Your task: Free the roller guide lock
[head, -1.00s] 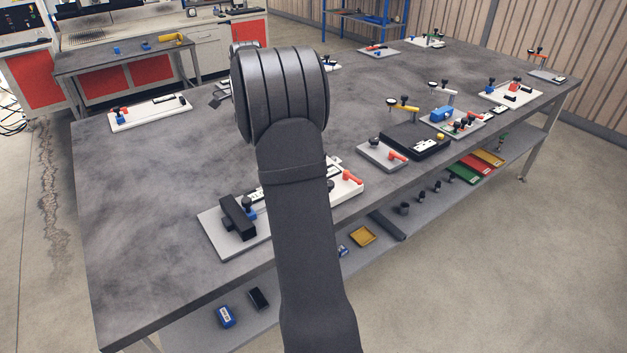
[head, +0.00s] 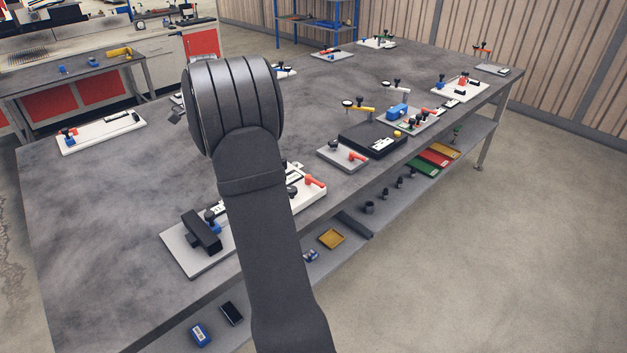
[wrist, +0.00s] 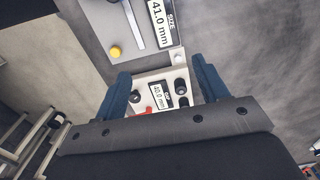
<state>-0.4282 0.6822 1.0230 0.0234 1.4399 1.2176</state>
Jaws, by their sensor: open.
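I cannot tell for sure which part is the roller guide lock. In the wrist view my gripper (wrist: 160,82) has its two blue fingers apart with nothing held. Between and beyond them is a pale plate (wrist: 178,75) with a 40.0 mm label (wrist: 159,93), black knobs (wrist: 181,87) and a bit of a red part (wrist: 148,110); the fingers and gripper body hide some of it. In the head view my arm hides the gripper and covers part of a white fixture with a red handle (head: 315,181).
In the wrist view a fixture with a 41.0 mm label (wrist: 162,20) and yellow knob (wrist: 115,52) lies beyond. In the head view, a grey plate (head: 190,262) with a black block stands at left, and a grey plate with a red lever (head: 357,157) at right.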

